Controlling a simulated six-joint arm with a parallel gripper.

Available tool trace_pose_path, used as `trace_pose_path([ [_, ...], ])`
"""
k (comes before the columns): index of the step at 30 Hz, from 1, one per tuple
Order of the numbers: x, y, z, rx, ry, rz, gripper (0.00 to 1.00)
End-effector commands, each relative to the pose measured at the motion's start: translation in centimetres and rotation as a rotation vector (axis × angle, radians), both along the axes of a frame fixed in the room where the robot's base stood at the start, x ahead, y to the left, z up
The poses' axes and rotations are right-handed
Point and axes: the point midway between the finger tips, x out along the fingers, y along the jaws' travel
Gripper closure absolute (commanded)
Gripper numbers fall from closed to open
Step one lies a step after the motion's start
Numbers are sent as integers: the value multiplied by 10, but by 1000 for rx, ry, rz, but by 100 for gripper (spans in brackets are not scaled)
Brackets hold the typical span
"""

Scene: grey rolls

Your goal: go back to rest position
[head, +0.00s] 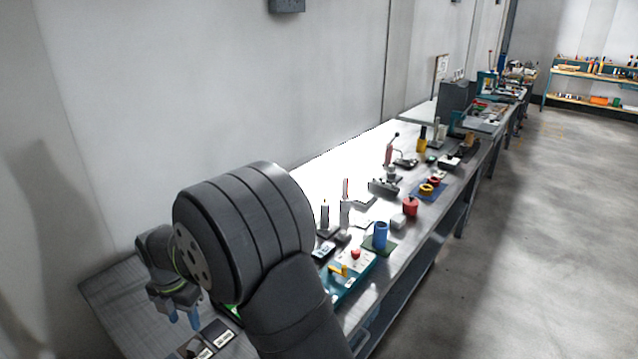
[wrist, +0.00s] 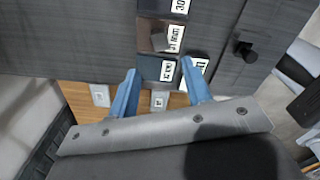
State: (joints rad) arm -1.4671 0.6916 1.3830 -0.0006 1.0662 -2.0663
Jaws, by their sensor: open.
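My gripper (head: 182,315) hangs at the lower left of the head view, above the near end of the grey bench. Its two blue fingers are apart, and I see nothing between them. In the wrist view the fingers of my gripper (wrist: 159,66) point at dark tiles with white number labels (wrist: 155,70), which lie beyond the fingertips. My dark arm covers part of the bench in the head view.
A blue cylinder (head: 380,236), a red container (head: 410,207) and a teal tray (head: 347,285) stand on the bench right of my arm. A dark knob (wrist: 243,49) shows in the wrist view. The floor (head: 530,220) at right is clear.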

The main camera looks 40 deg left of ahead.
Motion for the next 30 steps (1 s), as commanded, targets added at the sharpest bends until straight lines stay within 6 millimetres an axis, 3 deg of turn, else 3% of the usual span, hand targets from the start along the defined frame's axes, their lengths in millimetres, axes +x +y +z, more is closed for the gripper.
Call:
trace_pose_path([
  [15, 0, -1, -103, -4, 1, 0, 55],
  [21, 0, 0, -71, 2, 0, 0, 55],
  [30, 0, 0, -59, 0, 0, 0, 55],
])
